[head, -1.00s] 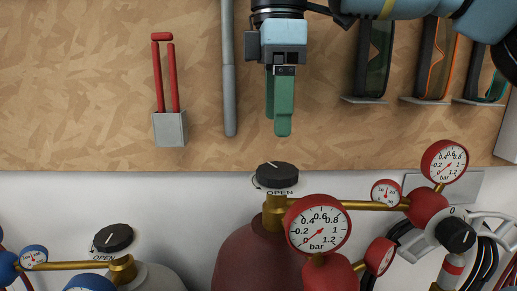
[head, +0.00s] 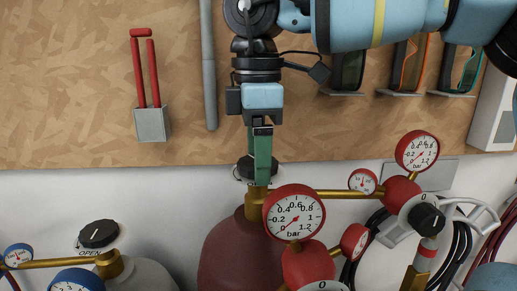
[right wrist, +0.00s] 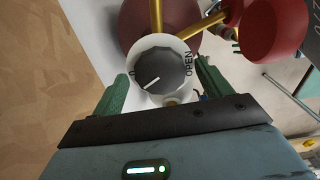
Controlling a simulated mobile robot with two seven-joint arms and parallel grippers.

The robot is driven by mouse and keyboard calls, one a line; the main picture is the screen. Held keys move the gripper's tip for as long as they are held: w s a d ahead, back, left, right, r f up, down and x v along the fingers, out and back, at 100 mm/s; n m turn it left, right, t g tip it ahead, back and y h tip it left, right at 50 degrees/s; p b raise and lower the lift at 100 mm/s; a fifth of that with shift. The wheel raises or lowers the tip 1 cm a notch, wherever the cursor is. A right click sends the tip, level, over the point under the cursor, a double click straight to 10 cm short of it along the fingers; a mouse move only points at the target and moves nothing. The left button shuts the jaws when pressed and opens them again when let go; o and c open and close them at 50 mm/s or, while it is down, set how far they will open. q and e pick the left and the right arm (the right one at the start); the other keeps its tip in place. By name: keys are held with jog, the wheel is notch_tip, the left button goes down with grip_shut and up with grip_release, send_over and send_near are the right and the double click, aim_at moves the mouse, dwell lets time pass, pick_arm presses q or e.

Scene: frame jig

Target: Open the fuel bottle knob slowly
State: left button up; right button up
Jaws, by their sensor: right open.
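The black fuel bottle knob (head: 243,168) sits on the brass valve of the dark red bottle (head: 235,255). In the head view my right gripper (head: 261,180) points down in front of the knob and hides part of it. In the right wrist view the knob (right wrist: 160,70) shows from above, with a white pointer line and a white dial marked OPEN. The green fingers of the right gripper (right wrist: 160,85) are apart, one on each side of the dial, with nothing gripped. I cannot tell whether they touch it. My left gripper is not in view.
A red-rimmed gauge (head: 295,213) stands close to the right of the knob, with a brass pipe (head: 335,194) behind it. A second black knob (head: 99,234) is on a grey bottle (head: 145,277) at left. A chipboard wall (head: 80,80) rises behind.

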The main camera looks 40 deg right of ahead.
jog(key=c, duration=1)
